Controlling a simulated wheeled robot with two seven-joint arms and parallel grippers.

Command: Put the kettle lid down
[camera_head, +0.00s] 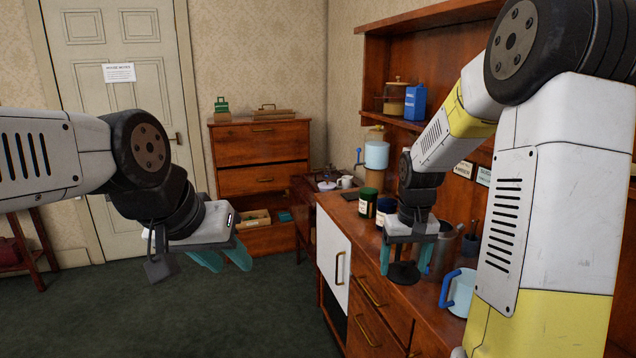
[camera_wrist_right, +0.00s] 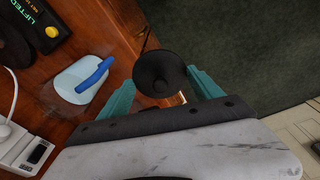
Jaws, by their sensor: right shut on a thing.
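My right gripper (camera_head: 403,262) is shut on a dark, round, cone-shaped piece, which appears to be the kettle lid (camera_head: 403,273). In the right wrist view the lid (camera_wrist_right: 159,72) sits between the teal fingertips (camera_wrist_right: 165,88), near the sideboard's front edge. I cannot tell whether it touches the wood. A pale blue vessel with a bright blue handle (camera_head: 461,292) stands on the sideboard to the right of the gripper; I cannot tell if it is the kettle. My left gripper (camera_head: 222,260) is open and empty, out over the floor left of the sideboard.
The wooden sideboard (camera_head: 333,207) carries dark jars (camera_head: 367,203) and a metal container (camera_head: 443,248) close to my right gripper. A black box with a yellow button and "LIFTED" lettering (camera_wrist_right: 40,30) shows in the wrist view. Green carpet (camera_head: 260,310) lies open at left.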

